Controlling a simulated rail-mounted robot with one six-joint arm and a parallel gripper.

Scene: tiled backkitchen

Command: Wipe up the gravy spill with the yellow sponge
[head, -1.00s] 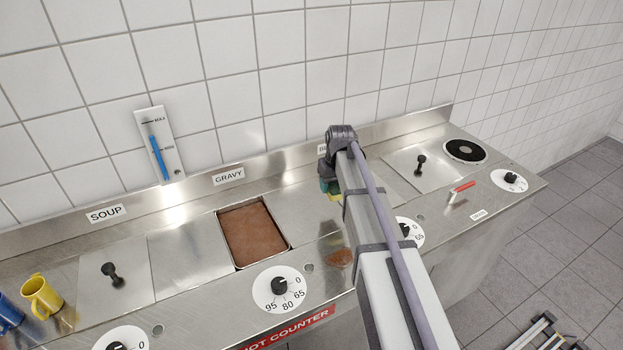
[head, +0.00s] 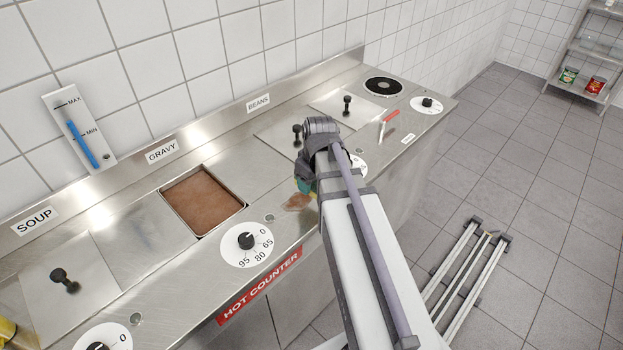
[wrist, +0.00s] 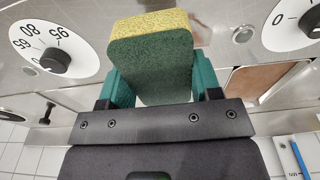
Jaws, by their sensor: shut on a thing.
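The yellow sponge (wrist: 150,24), with a dark green scouring side, is held between the teal fingers of my gripper (wrist: 152,84) in the wrist view. My gripper (head: 304,188) is shut on it. In the head view my arm hides most of the sponge. The gravy spill (head: 296,202) is a brown patch on the steel counter's front strip, right of the gravy dial and just below my gripper in the picture. In the wrist view a faint brown patch shows beside the sponge's right edge. I cannot tell whether the sponge touches the counter.
The open gravy pan (head: 203,200) lies left of the spill. The gravy dial (head: 246,244) is close by at the front. A lid with a black knob (head: 297,134) and a red-handled tool (head: 388,122) are further right.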

